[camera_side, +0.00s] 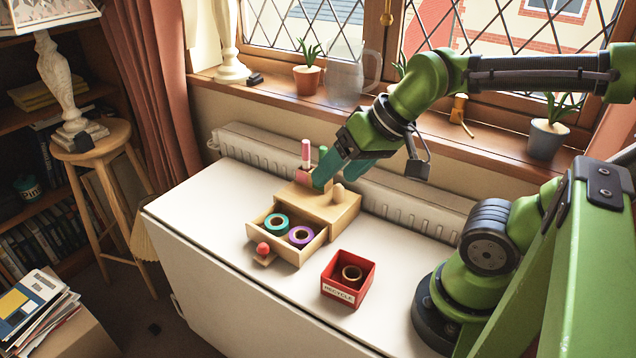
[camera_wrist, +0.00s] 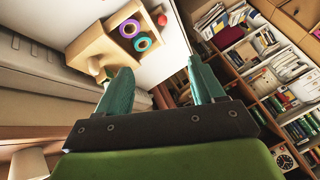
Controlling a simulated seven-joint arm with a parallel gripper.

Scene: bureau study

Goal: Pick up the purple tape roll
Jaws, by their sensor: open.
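The purple tape roll (camera_side: 292,239) lies flat in the pulled-out drawer (camera_side: 262,251) of a small wooden box (camera_side: 340,218), to the right of a teal tape roll (camera_side: 267,226). The wrist view also shows the purple roll (camera_wrist: 136,45) beside the teal roll (camera_wrist: 121,30), beyond my fingertips. My gripper (camera_side: 328,177), with teal fingers, is at the top of the box, behind and above the drawer. It is open, with an empty gap between the fingertips in the wrist view (camera_wrist: 160,65). I cannot tell whether a finger touches the box.
A red knob (camera_side: 263,249) is on the drawer front. A red bin (camera_side: 340,292) holding a brown roll stands right of the drawer. The white tabletop (camera_side: 205,205) is clear at left.

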